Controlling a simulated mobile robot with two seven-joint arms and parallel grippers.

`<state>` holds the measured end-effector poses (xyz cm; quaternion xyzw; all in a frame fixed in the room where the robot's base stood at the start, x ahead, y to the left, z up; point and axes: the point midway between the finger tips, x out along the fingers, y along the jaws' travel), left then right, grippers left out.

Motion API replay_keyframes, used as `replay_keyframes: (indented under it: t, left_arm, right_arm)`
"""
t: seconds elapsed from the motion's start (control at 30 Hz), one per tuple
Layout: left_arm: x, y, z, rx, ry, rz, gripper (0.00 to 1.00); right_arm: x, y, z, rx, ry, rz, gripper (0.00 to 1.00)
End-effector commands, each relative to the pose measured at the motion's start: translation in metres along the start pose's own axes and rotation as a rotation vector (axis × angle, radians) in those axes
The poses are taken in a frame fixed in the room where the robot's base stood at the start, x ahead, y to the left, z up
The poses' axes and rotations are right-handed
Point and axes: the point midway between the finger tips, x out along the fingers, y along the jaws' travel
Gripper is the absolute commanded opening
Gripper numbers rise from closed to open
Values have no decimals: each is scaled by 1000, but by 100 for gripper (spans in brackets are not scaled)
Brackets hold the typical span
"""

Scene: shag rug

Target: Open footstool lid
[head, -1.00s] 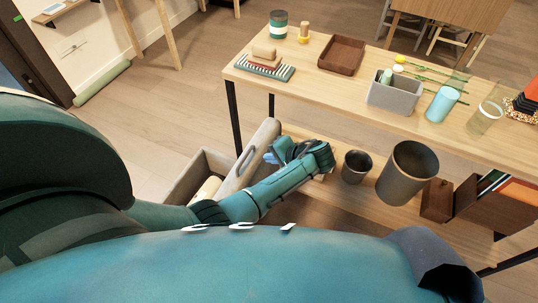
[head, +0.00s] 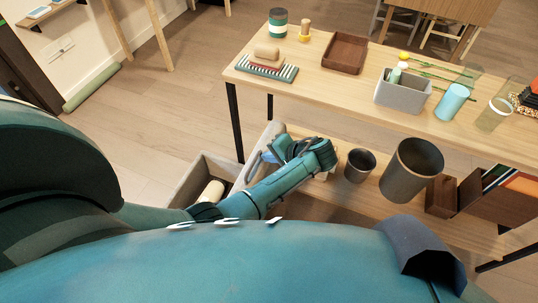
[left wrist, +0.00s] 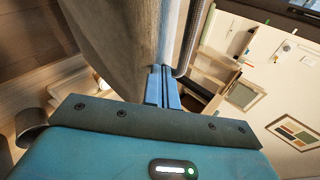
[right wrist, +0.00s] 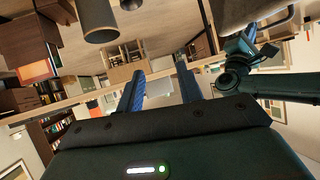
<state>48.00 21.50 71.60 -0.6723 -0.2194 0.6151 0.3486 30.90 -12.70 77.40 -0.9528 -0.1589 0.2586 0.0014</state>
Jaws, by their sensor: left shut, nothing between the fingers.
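The footstool is a beige fabric box (head: 188,182) on the floor at the left of the table in the head view. Its lid (head: 268,133) stands raised on the box's right side, with a grey loop handle (head: 253,167) on it. The box interior shows, with a cream roll (head: 211,192) inside. My left gripper (head: 270,150) is at the lid, partly hidden by its own wrist. In the left wrist view its fingers (left wrist: 163,88) are together and empty, close beside the lid (left wrist: 115,45) and a grey bar (left wrist: 190,35). My right gripper (right wrist: 160,88) is open and empty.
A wooden table (head: 330,90) with a grey bin (head: 402,93), brown tray (head: 346,53) and cups stands beyond the lid. Its lower shelf (head: 330,220) holds two dark pots (head: 411,170) right of my left gripper. Floor left of the footstool is clear.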

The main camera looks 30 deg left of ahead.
Motion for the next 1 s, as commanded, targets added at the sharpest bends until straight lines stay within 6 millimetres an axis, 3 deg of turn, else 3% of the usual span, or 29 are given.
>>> replay_keyframes:
  t: [0.27, 0.47, 0.57, 0.7, 0.83, 1.0]
  left_arm:
    - [0, -1, 0, 0, 0, 2, 0]
    - [10, -23, 6, -9, 4, 54, 0]
    - [25, -42, 13, -18, 10, 94, 0]
    - [57, -66, 23, -21, 15, 103, 0]
    - [79, -79, 29, -21, 17, 104, 0]
    - [90, -86, 32, -21, 20, 105, 0]
  right_arm:
    - [-1, 1, -1, -9, -1, -2, 36]
    - [-13, 2, -20, -27, -10, 5, 36]
    - [-20, 4, -27, -43, -29, 18, 36]
    - [-21, 10, -18, -43, -70, 37, 36]
    - [-20, 11, -12, -24, -86, 48, 36]
    - [-19, 14, -12, -23, -88, 54, 36]
